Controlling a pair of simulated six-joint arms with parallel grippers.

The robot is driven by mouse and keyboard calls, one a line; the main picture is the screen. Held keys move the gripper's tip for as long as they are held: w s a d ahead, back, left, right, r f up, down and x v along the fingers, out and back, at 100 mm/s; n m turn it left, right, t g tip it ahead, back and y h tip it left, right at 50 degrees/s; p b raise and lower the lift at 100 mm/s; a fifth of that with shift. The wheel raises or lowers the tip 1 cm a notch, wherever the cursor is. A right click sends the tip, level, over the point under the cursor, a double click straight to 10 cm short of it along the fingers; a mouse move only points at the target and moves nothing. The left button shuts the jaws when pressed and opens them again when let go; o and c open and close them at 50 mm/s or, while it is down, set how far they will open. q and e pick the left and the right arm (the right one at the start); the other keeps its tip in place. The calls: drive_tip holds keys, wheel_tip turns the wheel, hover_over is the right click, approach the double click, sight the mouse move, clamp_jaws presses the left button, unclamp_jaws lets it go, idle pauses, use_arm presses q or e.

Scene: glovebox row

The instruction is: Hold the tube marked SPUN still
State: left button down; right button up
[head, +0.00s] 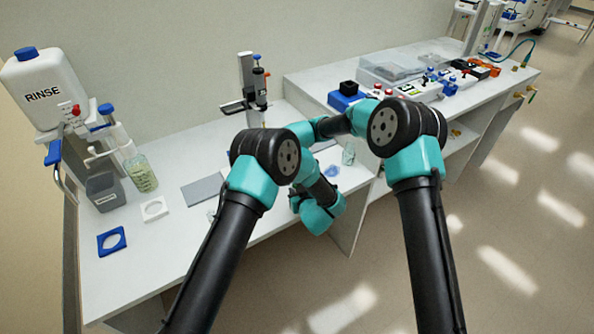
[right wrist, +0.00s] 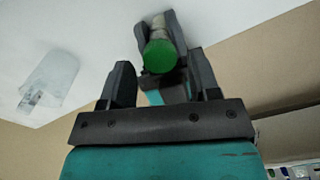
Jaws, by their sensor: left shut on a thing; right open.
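A tube with a green cap (right wrist: 160,56) shows in the right wrist view, cap towards the camera. No SPUN mark is readable on it. The dark fingers of my left gripper (right wrist: 157,27) are shut on the tube behind the cap. In the head view the teal wrist of an arm (head: 318,214) hangs at the bench's front edge. The fingers and tube are hard to make out there, partly behind my arms.
The white bench (head: 150,245) carries a RINSE bottle (head: 42,88), a green-tinted beaker (head: 140,176), a blue square ring (head: 111,241) and a grey plate (head: 203,189). A clear vessel (right wrist: 48,78) stands apart from my right gripper. A stand (head: 247,80) rises behind my arms.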

drive_tip(key=shift+f, duration=0.75)
drive_tip(key=shift+c, duration=0.3)
drive_tip(key=c, duration=0.9)
drive_tip(key=n, duration=0.6)
drive_tip(key=shift+n, duration=0.4)
drive_tip(key=o, duration=1)
drive_tip(key=shift+r, duration=0.1)
